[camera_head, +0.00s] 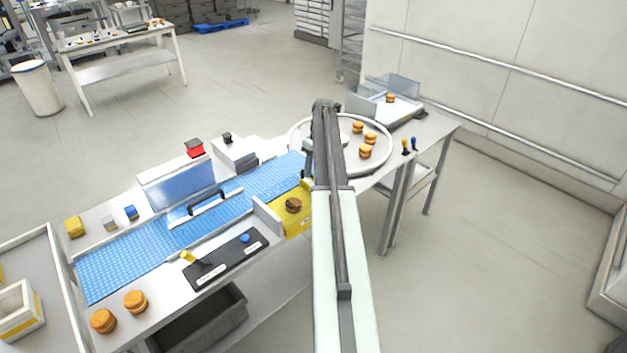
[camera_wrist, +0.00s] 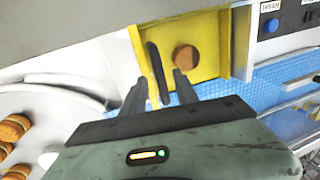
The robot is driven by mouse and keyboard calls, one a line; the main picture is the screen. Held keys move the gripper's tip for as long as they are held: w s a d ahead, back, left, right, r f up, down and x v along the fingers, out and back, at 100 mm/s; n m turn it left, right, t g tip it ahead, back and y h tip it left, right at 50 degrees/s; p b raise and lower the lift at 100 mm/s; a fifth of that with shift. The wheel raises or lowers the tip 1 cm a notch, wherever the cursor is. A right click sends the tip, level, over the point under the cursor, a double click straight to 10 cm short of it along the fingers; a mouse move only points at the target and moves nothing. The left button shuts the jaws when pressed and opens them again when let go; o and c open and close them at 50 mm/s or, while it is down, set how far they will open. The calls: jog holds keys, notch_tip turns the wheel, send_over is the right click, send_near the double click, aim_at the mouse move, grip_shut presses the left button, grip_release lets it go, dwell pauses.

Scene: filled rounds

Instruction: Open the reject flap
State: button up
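A yellow reject box (camera_head: 298,222) stands beside the blue conveyor in the head view, with a dark brown round (camera_head: 293,204) in it. In the wrist view the yellow box (camera_wrist: 205,37) fills the upper middle, with the brown round (camera_wrist: 186,58) inside. A dark upright bar (camera_wrist: 153,62), which looks like a handle, stands at the box's near left side. My gripper (camera_wrist: 160,77) is open, its two fingers on either side of the bar's lower part. I cannot tell whether they touch it. In the head view my arm hides the gripper. No flap is clearly distinguishable.
The blue conveyor (camera_head: 110,262) runs past the box, with a black-handled guard (camera_head: 205,205) over it. A black control panel (camera_head: 225,262) has a yellow lever and blue button. A round white turntable (camera_head: 297,133) holds several filled rounds. Two rounds sit at the table's front left.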

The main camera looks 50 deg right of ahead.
jog(key=shift+a+f, duration=0.1)
jog(key=shift+f, duration=0.55)
jog(key=shift+r, duration=0.15)
jog(key=shift+c, duration=0.4)
grip_shut()
dwell(0.4)
